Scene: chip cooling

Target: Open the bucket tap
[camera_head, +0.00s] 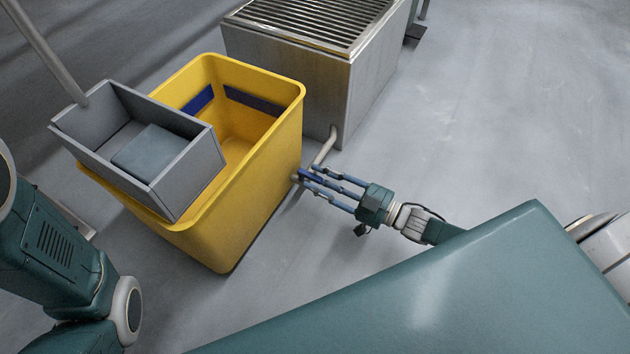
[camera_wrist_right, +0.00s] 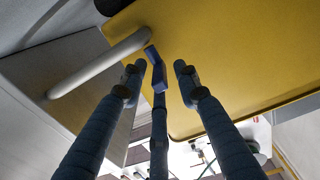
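The yellow bucket (camera_head: 250,170) stands on the floor left of centre in the head view. Its yellow wall (camera_wrist_right: 230,60) fills much of the right wrist view. A small blue tap handle (camera_wrist_right: 156,70) shows against that wall; in the head view the fingers largely cover it. My right gripper (camera_head: 308,180) reaches from the right to the bucket's right side. In the wrist view its fingers (camera_wrist_right: 158,78) are spread, with the blue handle between the two outer ones; I cannot tell whether they touch it. My left gripper is out of view; only my left arm shows.
A grey wringer tray (camera_head: 190,165) with a grey block (camera_head: 150,152) sits on the bucket's left part. A metal box with a slatted top (camera_head: 300,22) stands behind. A pale pipe (camera_head: 326,147) runs beside the bucket near my fingers. The floor at right is clear.

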